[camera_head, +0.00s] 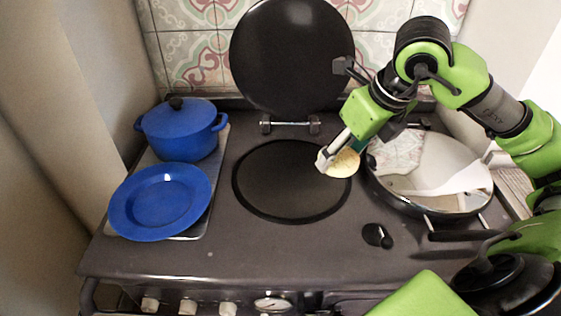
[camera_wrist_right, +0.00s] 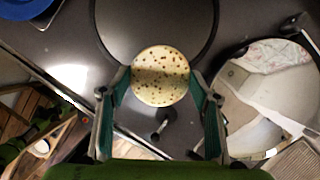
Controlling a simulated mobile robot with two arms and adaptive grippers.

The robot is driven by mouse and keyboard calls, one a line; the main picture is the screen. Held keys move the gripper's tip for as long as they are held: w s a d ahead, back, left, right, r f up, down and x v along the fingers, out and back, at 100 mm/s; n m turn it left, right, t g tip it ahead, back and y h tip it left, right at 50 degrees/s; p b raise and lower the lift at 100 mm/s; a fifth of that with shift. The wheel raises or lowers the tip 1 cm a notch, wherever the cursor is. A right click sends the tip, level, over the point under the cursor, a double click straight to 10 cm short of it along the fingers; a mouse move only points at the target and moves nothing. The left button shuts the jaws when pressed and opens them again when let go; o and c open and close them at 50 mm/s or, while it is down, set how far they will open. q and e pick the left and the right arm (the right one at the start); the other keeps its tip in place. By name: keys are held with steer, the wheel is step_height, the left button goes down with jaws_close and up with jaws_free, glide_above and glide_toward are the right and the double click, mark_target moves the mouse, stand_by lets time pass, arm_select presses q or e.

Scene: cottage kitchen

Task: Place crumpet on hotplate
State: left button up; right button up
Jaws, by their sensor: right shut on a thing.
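The crumpet (camera_head: 345,164) is a pale round cake with a speckled, holed top, best seen in the right wrist view (camera_wrist_right: 160,76). My right gripper (camera_head: 338,158) is shut on it, with a finger on each side. In the head view the crumpet is over the right edge of the hotplate (camera_head: 285,182); I cannot tell how high above it. The hotplate is a dark round plate in the stove top, bare, with its black lid (camera_head: 292,55) raised behind it. It also shows in the right wrist view (camera_wrist_right: 150,22). My left gripper is not in view.
A blue pot (camera_head: 180,135) and blue plate (camera_head: 160,200) sit on the left. A small black knob-like object (camera_head: 376,235) is on the stove top between hotplate and pan. The front centre is clear.

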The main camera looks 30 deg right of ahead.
steer(key=shift+w+r, duration=0.1)
steer(key=shift+w, duration=0.15)
steer(key=w+f+p, duration=0.2)
steer(key=w, duration=0.2)
steer(key=w+a+f+p, duration=0.1)
steer(key=w+f+p, duration=0.1)
steer(key=w+f, duration=0.1)
steer(key=w+a+f+p, duration=0.1)
steer(key=w+f+p, duration=0.1)
steer(key=w+f, duration=0.1)
steer(key=shift+w+f, duration=0.15)
steer(key=shift+w, duration=0.65)
steer(key=shift+w+a+f+p, duration=0.1)
steer(key=shift+w+f+p, duration=0.3)
steer(key=shift+f, duration=0.15)
steer(key=x, duration=0.1)
steer(key=p+x, duration=0.1)
steer(key=x, duration=0.1)
steer(key=shift+s, duration=0.3)
steer(key=shift+f+p, duration=0.3)
steer(key=shift+f, duration=0.05)
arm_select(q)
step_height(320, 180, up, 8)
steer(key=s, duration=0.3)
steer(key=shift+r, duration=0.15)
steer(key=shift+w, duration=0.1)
